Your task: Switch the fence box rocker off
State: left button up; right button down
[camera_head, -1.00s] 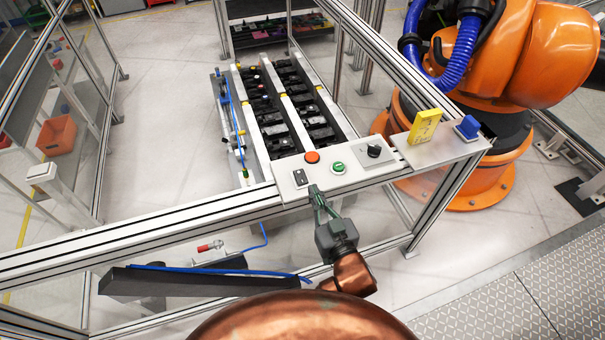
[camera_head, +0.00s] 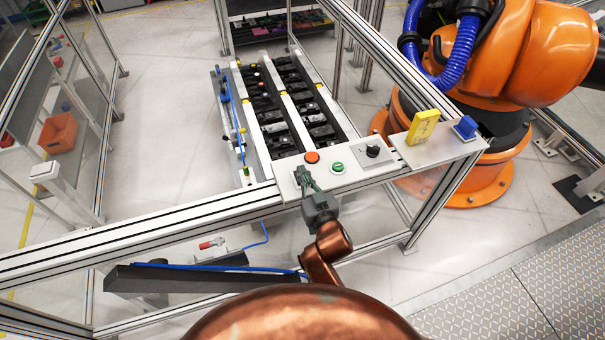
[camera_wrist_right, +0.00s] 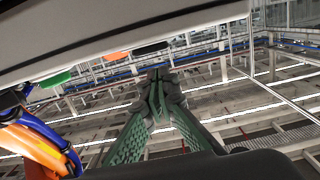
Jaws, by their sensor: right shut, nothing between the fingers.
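The fence box (camera_head: 285,183) is a pale panel on the fence's top rail in the head view. Its dark rocker is largely covered there by my right gripper (camera_head: 303,172). In the wrist view a small black part (camera_wrist_right: 150,47), which looks like the rocker, stands out from the panel's edge (camera_wrist_right: 120,30), just beyond my right fingertips (camera_wrist_right: 157,76). The green fingers are shut together and empty. I cannot tell whether they touch the rocker, or which way it is tipped. My left gripper is not in view.
Right of the rocker are an orange-red button (camera_head: 312,157), a green button (camera_head: 337,167) and a black rotary knob (camera_head: 373,151). A yellow block (camera_head: 423,126) and a blue part (camera_head: 466,127) stand further right. A large orange robot (camera_head: 530,50) is behind the fence.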

jog(key=shift+f, duration=0.8)
jog(key=shift+w+f, duration=0.15)
jog(key=shift+f, duration=0.05)
jog(key=shift+w+a+p, duration=0.1)
jog(key=shift+w+p, duration=0.05)
jog(key=shift+p, duration=0.35)
jog(key=v, duration=1.2)
jog(key=shift+w, duration=0.1)
